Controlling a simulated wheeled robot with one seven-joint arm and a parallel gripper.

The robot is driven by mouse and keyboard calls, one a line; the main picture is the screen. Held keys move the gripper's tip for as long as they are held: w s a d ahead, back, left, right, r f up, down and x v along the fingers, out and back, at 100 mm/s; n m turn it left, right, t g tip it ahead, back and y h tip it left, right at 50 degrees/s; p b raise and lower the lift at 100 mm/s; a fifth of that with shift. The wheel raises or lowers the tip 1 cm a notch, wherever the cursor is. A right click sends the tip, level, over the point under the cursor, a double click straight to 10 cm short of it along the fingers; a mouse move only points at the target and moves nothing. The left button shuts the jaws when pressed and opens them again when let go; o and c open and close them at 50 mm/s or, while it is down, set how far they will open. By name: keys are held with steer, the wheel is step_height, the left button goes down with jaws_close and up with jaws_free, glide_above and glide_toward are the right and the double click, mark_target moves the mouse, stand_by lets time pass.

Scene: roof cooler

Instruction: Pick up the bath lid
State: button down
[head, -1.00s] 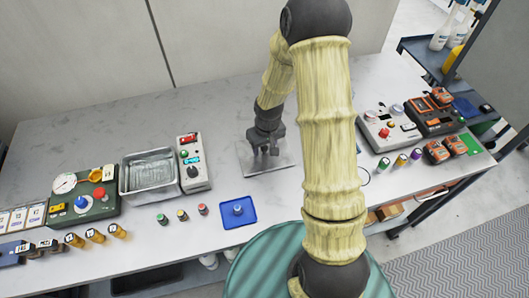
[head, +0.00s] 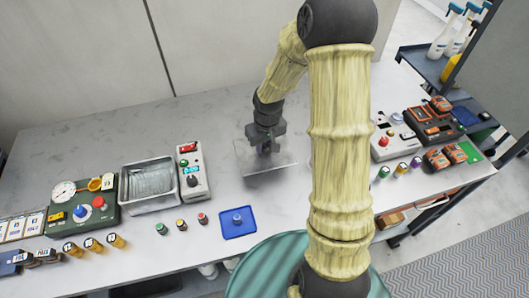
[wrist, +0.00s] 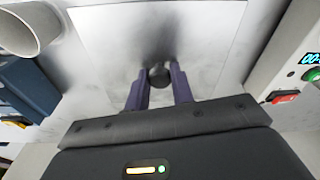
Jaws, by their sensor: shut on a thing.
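The bath lid (head: 283,160) is a flat grey metal plate with a dark round knob. In the head view it is held above the worktop, right of the metal bath (head: 148,183). The plate also fills much of the upper wrist view (wrist: 205,35). My gripper (head: 265,147) is over the middle of the plate. In the wrist view its two fingers (wrist: 159,88) are closed around the dark knob (wrist: 159,74). The bath is open, with its inside showing.
A grey control box (head: 193,172) stands between bath and lid. A green panel with a gauge (head: 82,203) is left of the bath. Small vials (head: 182,223) and a blue tray (head: 238,222) are in front. Orange-topped devices (head: 436,118) are at the right.

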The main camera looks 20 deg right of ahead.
mark_target(264, 145)
step_height(264, 145, up, 4)
steer(key=shift+r, duration=0.25)
